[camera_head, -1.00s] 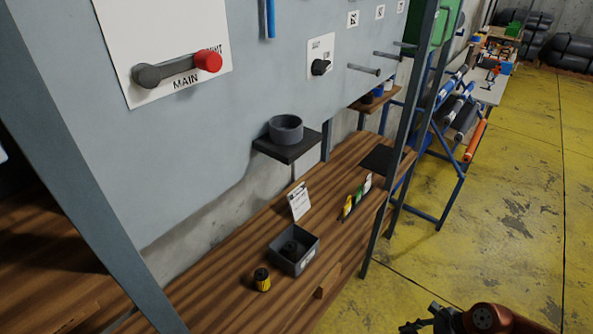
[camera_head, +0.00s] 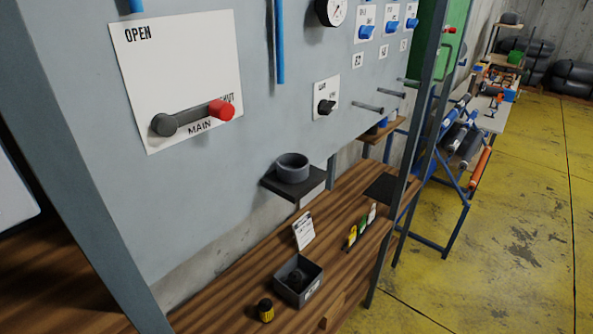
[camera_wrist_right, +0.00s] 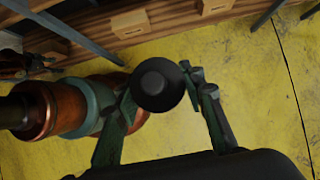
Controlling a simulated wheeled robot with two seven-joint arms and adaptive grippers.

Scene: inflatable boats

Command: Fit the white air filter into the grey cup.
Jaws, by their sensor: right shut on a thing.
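The grey cup (camera_head: 292,170) stands upright on a small dark shelf (camera_head: 281,190) fixed to the panel, with its open top showing. My right gripper (camera_wrist_right: 172,92) is out of the head view. In the right wrist view it is shut on a round thing, seen end-on as a dark disc (camera_wrist_right: 157,84). No white shows on it, so I cannot tell whether it is the air filter. My left gripper is out of the head view. A small reddish, dark-clawed part (camera_wrist_right: 25,66) at the wrist view's left edge looks like it, too small to read.
Below the cup, the wooden bench (camera_head: 245,275) carries a grey bin (camera_head: 299,284) with a dark part inside, a yellow-and-black part (camera_head: 266,310) and a white card (camera_head: 304,231). A frame post (camera_head: 402,150) rises right of the cup. Yellow floor is open at right.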

